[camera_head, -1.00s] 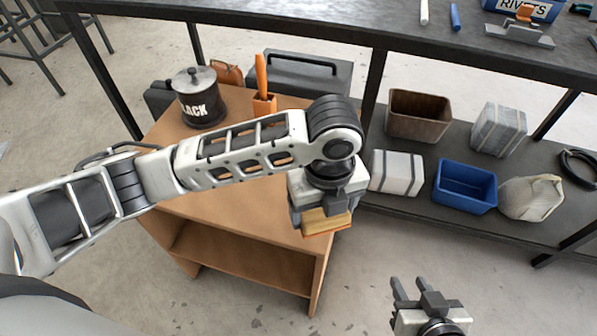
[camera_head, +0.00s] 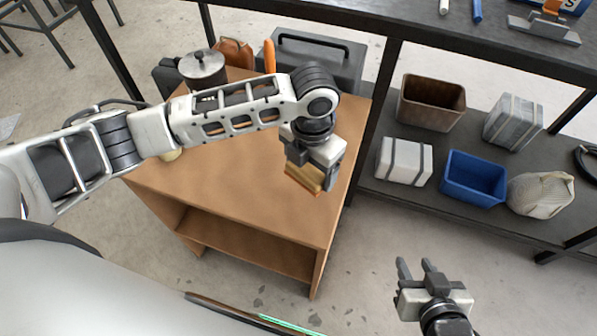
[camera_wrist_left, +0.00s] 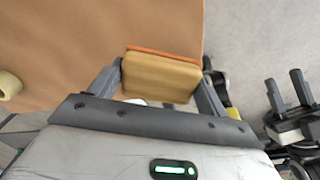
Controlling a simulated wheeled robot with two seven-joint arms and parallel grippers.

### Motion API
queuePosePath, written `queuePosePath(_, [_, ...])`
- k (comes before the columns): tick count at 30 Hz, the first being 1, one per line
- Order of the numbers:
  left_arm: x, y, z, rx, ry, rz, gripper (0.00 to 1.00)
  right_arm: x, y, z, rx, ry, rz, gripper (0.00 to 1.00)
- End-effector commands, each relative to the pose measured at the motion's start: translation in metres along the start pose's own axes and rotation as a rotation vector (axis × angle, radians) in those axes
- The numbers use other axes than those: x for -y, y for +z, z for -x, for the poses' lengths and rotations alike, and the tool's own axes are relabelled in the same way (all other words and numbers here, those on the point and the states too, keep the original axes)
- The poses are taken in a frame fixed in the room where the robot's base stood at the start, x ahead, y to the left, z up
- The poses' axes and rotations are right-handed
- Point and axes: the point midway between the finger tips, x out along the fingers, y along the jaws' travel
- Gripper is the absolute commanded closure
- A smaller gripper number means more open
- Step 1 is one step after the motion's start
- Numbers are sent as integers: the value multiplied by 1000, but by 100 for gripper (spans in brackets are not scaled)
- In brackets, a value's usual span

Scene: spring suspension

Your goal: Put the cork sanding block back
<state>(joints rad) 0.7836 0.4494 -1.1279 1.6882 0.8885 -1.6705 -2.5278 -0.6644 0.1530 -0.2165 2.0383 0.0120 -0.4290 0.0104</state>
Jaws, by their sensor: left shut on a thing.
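The cork sanding block (camera_head: 305,179) is a tan block with an orange-brown layer on one face. My left gripper (camera_head: 311,172) is shut on it and holds it over the right part of the wooden cabinet top (camera_head: 225,190). The left wrist view shows the block (camera_wrist_left: 160,78) between the two fingers of the left gripper (camera_wrist_left: 160,88). I cannot tell how high above the top it is. My right gripper (camera_head: 416,270) is at the lower right, over the floor, with its fingers apart and nothing between them. It also shows at the right of the left wrist view (camera_wrist_left: 289,90).
A dark lidded pot (camera_head: 204,70), a brown item (camera_head: 235,52), an orange-handled item (camera_head: 269,55) and a dark case (camera_head: 320,62) stand at the cabinet's back. A low shelf to the right holds a brown bin (camera_head: 431,103), a white box (camera_head: 404,161) and a blue bin (camera_head: 473,178).

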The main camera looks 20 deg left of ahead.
Motion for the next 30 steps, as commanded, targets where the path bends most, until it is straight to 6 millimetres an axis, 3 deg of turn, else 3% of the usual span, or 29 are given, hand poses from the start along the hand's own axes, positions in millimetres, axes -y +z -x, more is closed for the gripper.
queuePosePath(3, [-15, 2, -18, -1, 1, 4, 41, 1, 1, 0, 1, 1, -6, 64])
queuePosePath(12, [-34, 3, -43, -1, 1, 3, 41, 2, 1, -1, 2, 1, -13, 64])
queuePosePath(17, [-32, 3, -65, 0, 0, 1, 41, 2, 2, -2, 3, 1, -13, 64])
queuePosePath(30, [-32, 4, -73, 2, 1, 1, 41, -1, 0, -4, -4, 1, -2, 64])
